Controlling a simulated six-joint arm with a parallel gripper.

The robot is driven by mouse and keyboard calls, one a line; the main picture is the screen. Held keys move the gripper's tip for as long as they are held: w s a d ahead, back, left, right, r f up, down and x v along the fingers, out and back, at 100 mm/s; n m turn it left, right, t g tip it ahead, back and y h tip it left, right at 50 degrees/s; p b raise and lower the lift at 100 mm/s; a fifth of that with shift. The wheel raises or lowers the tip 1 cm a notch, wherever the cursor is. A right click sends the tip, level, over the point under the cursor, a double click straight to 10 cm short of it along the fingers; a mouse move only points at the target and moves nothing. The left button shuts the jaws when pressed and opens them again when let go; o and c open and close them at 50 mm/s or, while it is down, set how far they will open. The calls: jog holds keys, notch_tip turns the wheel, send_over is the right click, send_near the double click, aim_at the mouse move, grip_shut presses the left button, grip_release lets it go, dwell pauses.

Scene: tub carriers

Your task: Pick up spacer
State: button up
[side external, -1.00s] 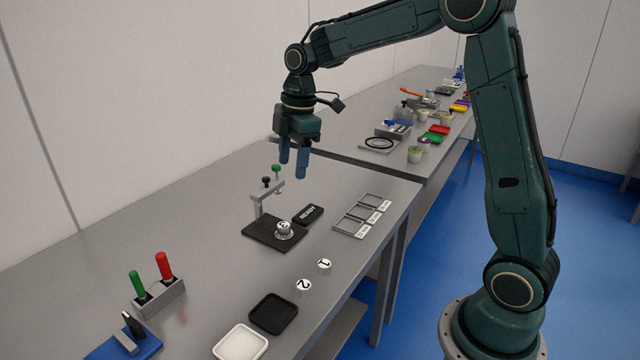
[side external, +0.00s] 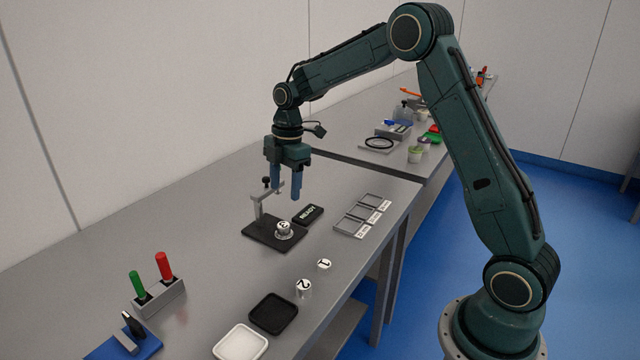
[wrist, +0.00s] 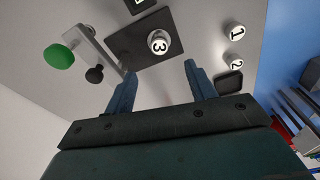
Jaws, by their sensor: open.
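No part is labelled spacer; several small round pieces with numbered white tops are in view. The piece marked 3 (side external: 284,228) sits on the black fixture plate (side external: 262,238); it also shows in the wrist view (wrist: 159,42). The pieces marked 1 (side external: 324,265) and 2 (side external: 304,287) stand on the bench; the wrist view shows 1 (wrist: 235,32) and 2 (wrist: 234,60) at right. My gripper (side external: 286,193) is open and empty, pointing down above the fixture. In the wrist view piece 3 appears beyond and between the fingertips (wrist: 160,68).
A clamp post (side external: 258,204) with a black knob (side external: 266,181) and green knob (wrist: 58,56) rises beside the plate. A READY display (side external: 308,214) and labelled frames (side external: 362,216) lie right. Black (side external: 274,313) and white (side external: 240,343) trays lie in front.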

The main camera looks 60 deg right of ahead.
send_over(284, 225)
jog(key=shift+d+f, duration=0.15)
jog(key=shift+f, duration=1.2)
jog(key=shift+d+f, duration=0.15)
jog(key=shift+f, duration=1.2)
jog(key=shift+a+f, duration=0.15)
jog(key=shift+f, duration=1.15)
jog(key=shift+a+f, duration=0.1)
jog(key=shift+f, duration=1.2)
jog(key=shift+w, duration=0.1)
grip_shut()
jog(key=shift+r, duration=0.15)
notch_tip(284, 225, up, 20)
